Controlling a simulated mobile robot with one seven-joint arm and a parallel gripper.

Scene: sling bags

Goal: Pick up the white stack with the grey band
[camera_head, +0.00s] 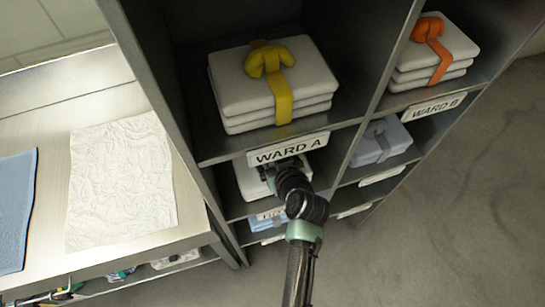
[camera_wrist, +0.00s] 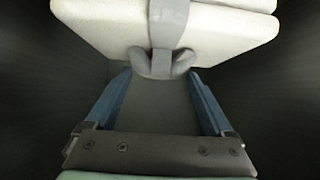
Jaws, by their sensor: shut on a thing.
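The white stack (camera_head: 250,184) sits in the cubby below the WARD A label, partly hidden by my arm and the shelf above. In the wrist view the white stack (camera_wrist: 105,25) fills the top, with a grey band (camera_wrist: 165,22) and a grey knot (camera_wrist: 160,64) at its near side. I cannot tell whether the stack is raised off the shelf.
A white stack with yellow band (camera_head: 233,85) is above, and one with orange band (camera_head: 412,58) is upper right. A grey-blue stack (camera_head: 378,143) and a blue stack (camera_head: 265,222) occupy neighbouring cubbies. Dark cubby walls stand close on both sides. A table (camera_head: 45,110) holds cloths at left.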

